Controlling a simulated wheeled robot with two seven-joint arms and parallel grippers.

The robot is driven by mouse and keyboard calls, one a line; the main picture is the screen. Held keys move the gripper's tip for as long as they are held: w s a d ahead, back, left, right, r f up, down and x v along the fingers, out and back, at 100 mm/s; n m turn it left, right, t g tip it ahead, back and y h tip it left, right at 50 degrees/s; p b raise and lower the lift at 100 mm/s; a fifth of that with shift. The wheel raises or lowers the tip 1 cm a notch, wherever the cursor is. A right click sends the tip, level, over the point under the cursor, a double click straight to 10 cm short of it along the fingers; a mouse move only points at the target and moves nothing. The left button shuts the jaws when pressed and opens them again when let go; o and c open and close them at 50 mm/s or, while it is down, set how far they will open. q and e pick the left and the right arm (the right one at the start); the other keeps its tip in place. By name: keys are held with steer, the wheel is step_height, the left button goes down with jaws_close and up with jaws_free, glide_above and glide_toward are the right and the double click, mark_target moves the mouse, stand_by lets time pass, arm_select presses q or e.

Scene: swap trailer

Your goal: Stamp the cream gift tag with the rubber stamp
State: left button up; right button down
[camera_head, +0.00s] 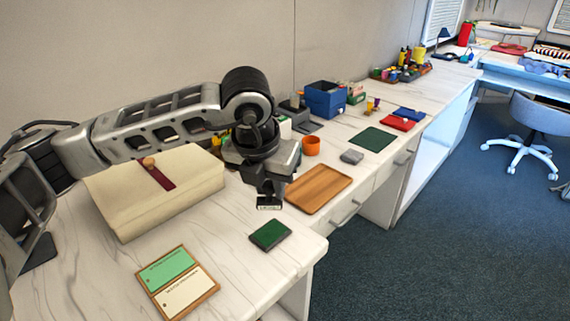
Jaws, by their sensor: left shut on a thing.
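My left gripper (268,188) points down and is shut on the rubber stamp (268,204), a small dark block with a pale label. The stamp hangs over the counter, just behind the dark green ink pad (270,235); a gap shows between them in the picture. The cream gift tag (187,294) lies in the front half of a wooden tray (147,286), with a green tag (166,268) in the half behind it. The cream tag bears dark print along its top edge. The tray is in front and left of the gripper. My right gripper is out of view.
A large cream folder or box (150,195) with a red strap lies left, under my left arm. A wooden board (318,188), orange cup (311,146), grey block (351,157) and blue bin (325,99) stand behind right. Marble counter is bare between ink pad and tag tray.

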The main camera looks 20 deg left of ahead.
mark_target(267, 209)
arm_select(q)
steer(key=shift+s+f+b, duration=0.25)
steer(key=shift+f+b, duration=0.1)
steer(key=shift+f, duration=0.65)
step_height(267, 209, down, 3)
steer(key=shift+r+b, duration=0.15)
steer(key=shift+b, duration=0.65)
steer(key=shift+f, duration=0.6)
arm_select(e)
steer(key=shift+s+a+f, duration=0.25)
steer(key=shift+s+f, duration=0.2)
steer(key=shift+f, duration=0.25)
arm_select(q)
steer(key=shift+f+b, duration=0.5)
steer(key=shift+b, duration=0.25)
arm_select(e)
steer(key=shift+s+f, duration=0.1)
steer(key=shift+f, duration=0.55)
arm_select(q)
steer(key=shift+f+b, duration=0.2)
steer(key=shift+b, duration=0.15)
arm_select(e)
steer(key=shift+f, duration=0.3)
arm_select(q)
steer(key=shift+r, duration=0.1)
